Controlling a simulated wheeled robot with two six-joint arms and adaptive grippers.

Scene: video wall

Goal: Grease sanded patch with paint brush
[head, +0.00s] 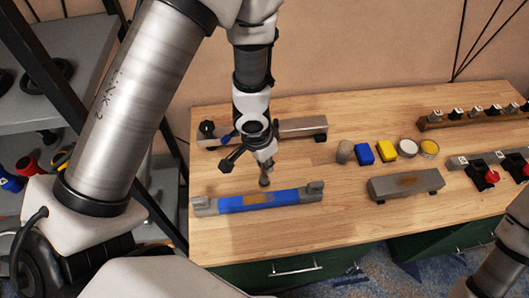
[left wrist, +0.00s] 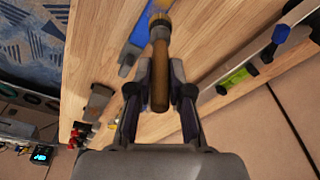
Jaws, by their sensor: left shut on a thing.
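My left gripper (head: 262,160) is shut on the paint brush, just above the workbench. In the left wrist view the brush's brown wooden handle (left wrist: 159,75) runs between the two fingers, with its ferrule near the top edge. In the head view a small part of the brush (head: 264,181) shows below the gripper. It is just behind a grey metal bar (head: 202,207) masked with blue tape (head: 284,197). A brownish patch (head: 254,199) lies between the taped parts. I cannot tell whether the bristles touch the bar. My right gripper is out of view.
A second grey bar (head: 300,124) lies behind my left gripper. A blue block (head: 364,153), a yellow block (head: 387,150) and tins (head: 429,148) stand to the right. A grey block with a rusty patch (head: 380,188) lies before them. Red-knobbed devices (head: 490,176) stand at far right.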

